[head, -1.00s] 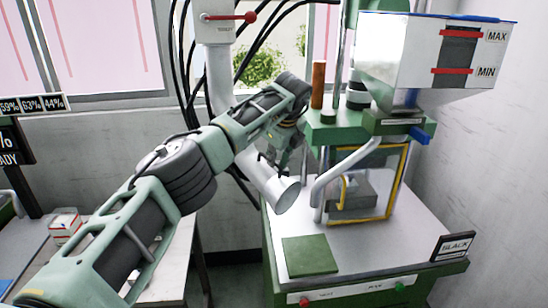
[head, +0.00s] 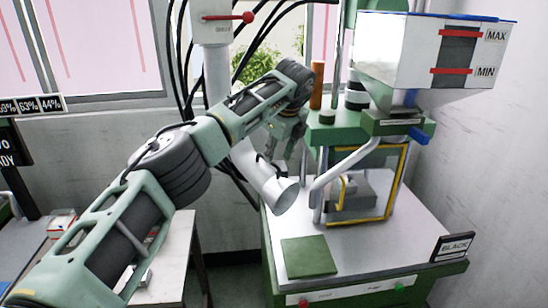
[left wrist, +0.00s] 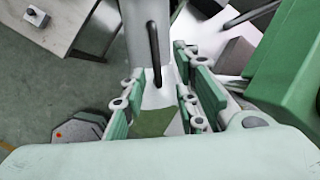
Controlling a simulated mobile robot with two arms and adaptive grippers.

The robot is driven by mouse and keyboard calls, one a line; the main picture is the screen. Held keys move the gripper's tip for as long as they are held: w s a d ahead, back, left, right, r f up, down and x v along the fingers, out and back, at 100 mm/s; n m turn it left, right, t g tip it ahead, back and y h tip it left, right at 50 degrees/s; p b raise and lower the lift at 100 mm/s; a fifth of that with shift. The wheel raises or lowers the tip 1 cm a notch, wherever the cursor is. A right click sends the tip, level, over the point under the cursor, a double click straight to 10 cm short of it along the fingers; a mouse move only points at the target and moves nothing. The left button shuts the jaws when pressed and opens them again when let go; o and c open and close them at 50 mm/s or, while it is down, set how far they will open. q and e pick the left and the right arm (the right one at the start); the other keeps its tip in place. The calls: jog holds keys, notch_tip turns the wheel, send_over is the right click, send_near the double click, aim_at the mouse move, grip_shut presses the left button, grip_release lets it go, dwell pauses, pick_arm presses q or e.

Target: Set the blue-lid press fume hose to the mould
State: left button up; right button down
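The blue-lid press (head: 440,45) stands at the right, with a blue-edged hopper marked MAX and MIN. Its fume hose (head: 262,178) is a pale grey duct that hangs left of the press and ends in a flared mouth. The grey mould (head: 352,192) sits behind the yellow-framed guard, right of the mouth. My left gripper (head: 290,140) is at the hose, partly hidden by my wrist. In the left wrist view, its fingers (left wrist: 157,108) are spread on both sides of the hose (left wrist: 150,35) and its dark handle (left wrist: 155,55). My right gripper does not show.
A yellow-framed guard (head: 398,185) and a bent grey pipe (head: 345,168) stand between hose and mould. A green pad (head: 308,257) lies on the press table's front left. A BLACK sign (head: 453,247) stands at its right edge. Black cables (head: 187,60) hang behind my arm.

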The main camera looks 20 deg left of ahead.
pick_arm(q)
jog(key=v, duration=0.8)
jog(key=shift+r, duration=0.25)
